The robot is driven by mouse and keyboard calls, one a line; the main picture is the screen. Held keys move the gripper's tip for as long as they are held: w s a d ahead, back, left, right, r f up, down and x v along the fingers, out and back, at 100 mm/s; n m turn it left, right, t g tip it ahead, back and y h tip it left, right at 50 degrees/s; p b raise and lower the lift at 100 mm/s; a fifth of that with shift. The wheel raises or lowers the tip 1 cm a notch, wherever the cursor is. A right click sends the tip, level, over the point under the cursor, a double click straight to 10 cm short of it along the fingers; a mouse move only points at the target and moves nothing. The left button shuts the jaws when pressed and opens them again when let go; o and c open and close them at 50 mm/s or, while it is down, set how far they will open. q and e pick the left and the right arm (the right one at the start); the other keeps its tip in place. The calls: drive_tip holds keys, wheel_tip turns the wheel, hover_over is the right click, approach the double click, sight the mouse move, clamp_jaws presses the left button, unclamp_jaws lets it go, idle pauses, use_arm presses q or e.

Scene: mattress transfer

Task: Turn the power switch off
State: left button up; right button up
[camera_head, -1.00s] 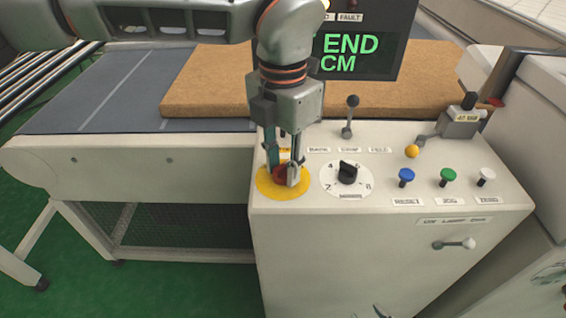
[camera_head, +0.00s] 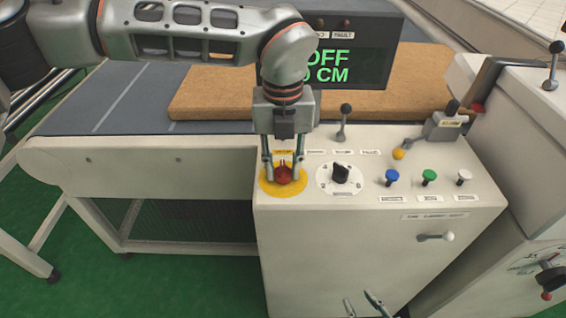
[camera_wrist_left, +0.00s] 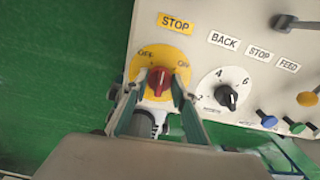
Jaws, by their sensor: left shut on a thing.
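The power switch is a red knob (camera_head: 284,174) on a yellow round plate on top of the white control cabinet. It also shows in the wrist view (camera_wrist_left: 160,82), where the yellow plate (camera_wrist_left: 147,56) has small labels on both sides and a STOP label above it. My left gripper (camera_head: 284,178) points down with one finger on each side of the knob, shut on it. The display (camera_head: 340,65) reads OFF and a CM line, partly hidden by my left arm. My right gripper (camera_head: 364,305) shows only its fingertips at the bottom edge, apart and empty.
Beside the switch stand a black dial (camera_head: 340,174), an upright lever (camera_head: 343,122) and blue (camera_head: 392,177), green (camera_head: 429,177) and white (camera_head: 464,176) buttons. A brown mattress (camera_head: 215,92) lies on the conveyor behind. A handle (camera_head: 435,237) sticks out of the cabinet front.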

sight(283, 167)
use_arm(q)
drive_tip(key=n, duration=0.4)
drive_tip(key=shift+n+p, duration=0.3)
drive_tip(key=shift+p, duration=0.05)
drive_tip(key=shift+n, duration=1.8)
drive_tip(key=o, duration=1.1)
drive_tip(key=shift+r, duration=0.1)
wheel_tip(283, 167, up, 12)
